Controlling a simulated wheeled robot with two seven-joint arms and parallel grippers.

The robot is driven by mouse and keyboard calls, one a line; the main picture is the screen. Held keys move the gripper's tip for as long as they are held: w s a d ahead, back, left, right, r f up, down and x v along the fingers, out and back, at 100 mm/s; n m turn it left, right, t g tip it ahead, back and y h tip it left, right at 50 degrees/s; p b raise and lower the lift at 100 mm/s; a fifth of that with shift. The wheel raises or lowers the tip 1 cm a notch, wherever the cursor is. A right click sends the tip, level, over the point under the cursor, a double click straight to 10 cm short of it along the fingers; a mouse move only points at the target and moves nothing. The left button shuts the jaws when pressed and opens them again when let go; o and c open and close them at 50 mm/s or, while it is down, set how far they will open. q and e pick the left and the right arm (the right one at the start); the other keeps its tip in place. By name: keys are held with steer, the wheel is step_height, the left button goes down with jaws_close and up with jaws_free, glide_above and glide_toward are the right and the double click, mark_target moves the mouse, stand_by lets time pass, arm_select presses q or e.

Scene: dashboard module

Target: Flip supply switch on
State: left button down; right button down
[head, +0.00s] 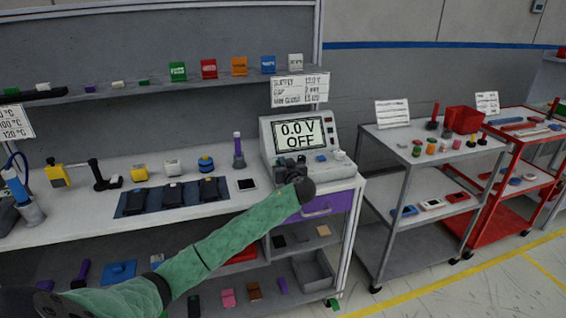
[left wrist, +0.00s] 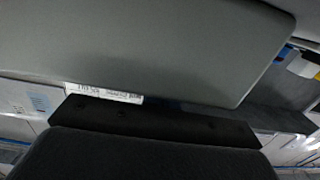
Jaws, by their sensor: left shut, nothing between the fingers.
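The power supply (head: 267,131) is a light grey box at the right end of the workbench. Its screen (head: 298,134) reads "0.0 V OFF". My left gripper (head: 283,168) is shut and empty, in front of the supply's lower left front. Its dark body and wrist hide part of that area. In the left wrist view, the dark gripper (left wrist: 155,122) lies before a large plain grey surface (left wrist: 150,45). My right gripper is not in view.
Dark modules (head: 173,195) lie on a blue mat left of my gripper. A grey cart (head: 400,150) and a red cart (head: 520,135) stand to the right.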

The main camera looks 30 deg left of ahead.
arm_select(q)
steer(key=shift+d, duration=0.1)
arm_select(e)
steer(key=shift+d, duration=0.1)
arm_select(q)
steer(key=shift+w+g+h, duration=0.1)
steer(key=shift+g+h, duration=0.2)
steer(key=shift+f+g+h+p, duration=0.1)
steer(key=shift+g+h+p, duration=0.3)
steer(key=shift+h+p, duration=0.1)
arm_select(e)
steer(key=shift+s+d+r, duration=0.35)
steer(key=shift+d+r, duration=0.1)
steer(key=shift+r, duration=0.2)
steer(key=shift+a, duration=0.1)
arm_select(q)
steer(key=shift+w+a, duration=0.1)
steer(key=shift+a, duration=0.1)
